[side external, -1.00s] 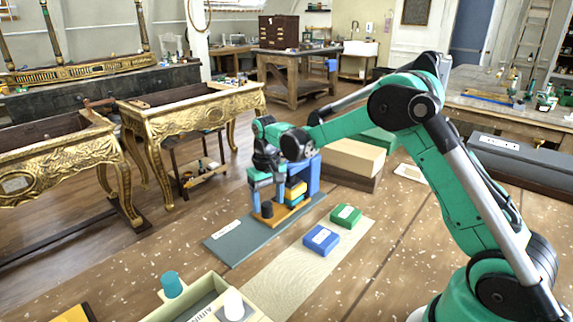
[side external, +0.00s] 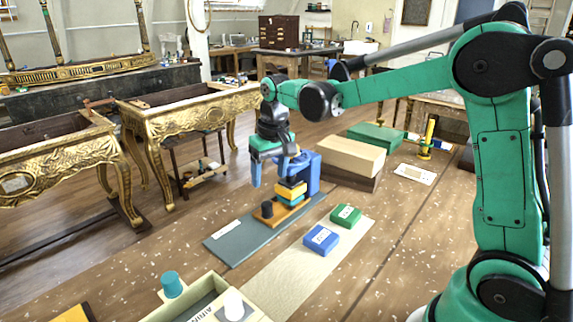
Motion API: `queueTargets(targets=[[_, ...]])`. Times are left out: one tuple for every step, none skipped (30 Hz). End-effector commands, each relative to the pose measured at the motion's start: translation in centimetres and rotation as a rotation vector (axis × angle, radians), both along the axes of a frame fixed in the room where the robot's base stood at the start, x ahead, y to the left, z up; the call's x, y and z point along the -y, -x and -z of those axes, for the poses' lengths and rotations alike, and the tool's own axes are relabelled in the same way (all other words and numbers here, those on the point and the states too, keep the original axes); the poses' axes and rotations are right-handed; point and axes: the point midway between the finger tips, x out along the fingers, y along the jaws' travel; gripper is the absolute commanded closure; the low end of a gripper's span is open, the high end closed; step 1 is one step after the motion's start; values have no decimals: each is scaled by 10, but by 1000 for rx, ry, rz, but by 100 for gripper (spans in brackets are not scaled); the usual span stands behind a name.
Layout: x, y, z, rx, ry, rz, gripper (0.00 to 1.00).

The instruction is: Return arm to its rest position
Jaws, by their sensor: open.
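My gripper (side external: 270,174) is open and empty, pointing down. In the picture its fingers show above and slightly left of a small stack on a grey mat (side external: 232,243). The stack has an orange base (side external: 274,217) with a dark cylinder (side external: 267,208) on its left and yellow and teal-blue pieces (side external: 291,191) on its right. A blue upright block (side external: 305,171) stands just behind the stack. My fingers appear clear of the pieces.
A blue box (side external: 321,240) and a green box (side external: 346,215) sit on a beige mat (side external: 300,273). Wooden blocks (side external: 350,155), a white card (side external: 415,174) and a yellow stand (side external: 427,140) lie behind.

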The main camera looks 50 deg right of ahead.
Motion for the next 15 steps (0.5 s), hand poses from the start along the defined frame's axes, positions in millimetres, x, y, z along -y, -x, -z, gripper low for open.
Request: queueTargets(targets=[[-6,12,-10,38,5,-18,35],[-10,18,-14,62,9,-29,35],[-14,27,-19,93,13,-43,35],[-16,33,-23,116,16,-53,35],[-19,40,-26,139,20,-63,35],[-23,49,-29,170,24,-76,35],[-26,55,-30,194,26,-85,35],[-28,62,-31,218,29,-94,35],[-32,71,-32,249,32,-108,35],[-34,77,-32,272,36,-118,35],[-36,84,-32,295,37,-127,35],[-39,92,-30,324,41,-139,35],[-41,97,-29,346,44,-147,35],[-42,102,-27,365,46,-155,35],[-44,108,-25,388,48,-165,35]])
